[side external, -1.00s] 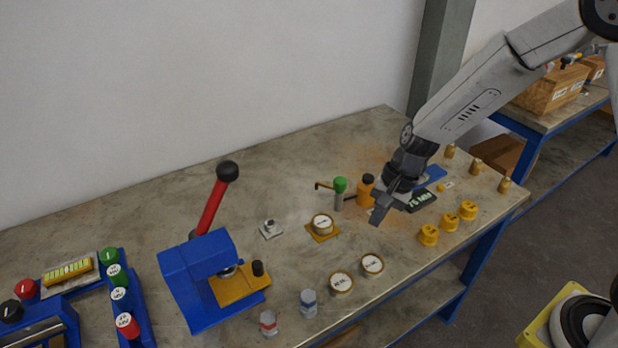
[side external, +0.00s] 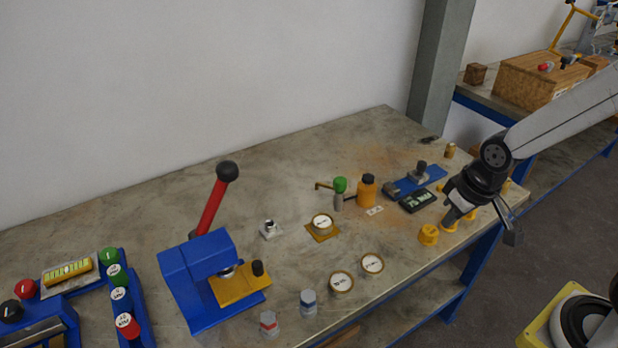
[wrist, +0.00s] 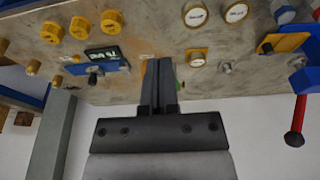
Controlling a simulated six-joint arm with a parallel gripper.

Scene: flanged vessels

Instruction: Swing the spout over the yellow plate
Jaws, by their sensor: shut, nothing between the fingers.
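The spout (side external: 323,187) is a thin brass arm on a short post with a green knob (side external: 340,184); it points left, away from the yellow plate. The yellow plate (side external: 311,235) lies in front of the post, with a round, white-topped vessel (side external: 322,223) on it. In the wrist view the plate (wrist: 205,50) is right of my fingers, and the green knob is mostly hidden behind them. My gripper (side external: 449,220) is shut and empty, well right of the spout, over the yellow caps. Its fingers (wrist: 161,75) lie together in the wrist view.
An orange bottle (side external: 366,192) stands just right of the spout post. A dark display (side external: 418,200) and a blue fixture (side external: 425,180) lie farther right. Yellow caps (side external: 428,235) line the right edge. Two round vessels (side external: 341,283) stand in front. A blue press (side external: 200,275) with a red lever stands left.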

